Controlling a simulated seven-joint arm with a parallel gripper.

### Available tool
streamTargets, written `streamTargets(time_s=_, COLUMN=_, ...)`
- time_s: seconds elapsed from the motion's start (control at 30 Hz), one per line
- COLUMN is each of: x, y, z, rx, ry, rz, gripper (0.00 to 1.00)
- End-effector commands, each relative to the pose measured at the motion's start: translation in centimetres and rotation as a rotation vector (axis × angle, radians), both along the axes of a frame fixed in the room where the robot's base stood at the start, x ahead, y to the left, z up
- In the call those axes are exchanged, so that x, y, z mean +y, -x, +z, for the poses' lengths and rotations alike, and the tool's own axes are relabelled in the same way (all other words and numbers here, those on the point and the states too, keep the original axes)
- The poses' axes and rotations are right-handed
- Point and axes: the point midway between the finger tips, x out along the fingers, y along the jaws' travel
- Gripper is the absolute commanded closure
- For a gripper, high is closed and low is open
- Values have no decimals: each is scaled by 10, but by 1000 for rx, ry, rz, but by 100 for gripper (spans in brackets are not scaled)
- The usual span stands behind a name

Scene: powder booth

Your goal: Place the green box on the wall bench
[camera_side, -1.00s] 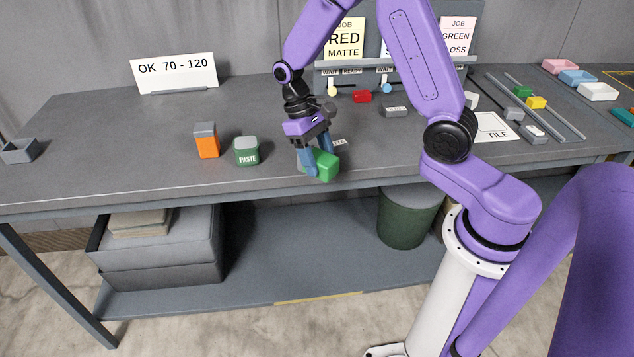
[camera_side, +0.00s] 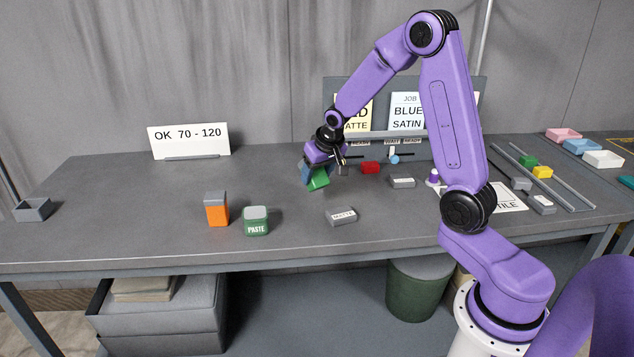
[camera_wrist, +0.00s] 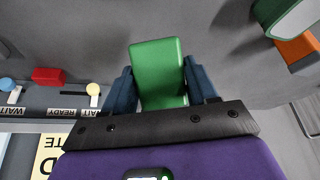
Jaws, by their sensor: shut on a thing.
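The green box (camera_side: 318,180) is held in my gripper (camera_side: 312,172), tilted and raised above the grey bench (camera_side: 120,200). In the wrist view the green box (camera_wrist: 157,72) sits between the two blue fingers of my gripper (camera_wrist: 162,84), which touch its sides. The bench runs along the grey wall; whether this is the one called the wall bench, I cannot tell. Part of the box is hidden behind a finger in the side view.
A red block (camera_side: 370,168) and the job board (camera_side: 470,110) are behind to the right. The bench's left part is mostly clear.

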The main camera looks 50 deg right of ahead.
Motion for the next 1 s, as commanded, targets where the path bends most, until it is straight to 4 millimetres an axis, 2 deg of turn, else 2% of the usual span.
streamTargets(time_s=0.1, x=-19, y=-6, z=-8, rx=-57, ry=19, rz=2, gripper=81)
streamTargets(time_s=1.0, x=-61, y=-19, z=-18, rx=-212, ry=67, rz=32, gripper=81)
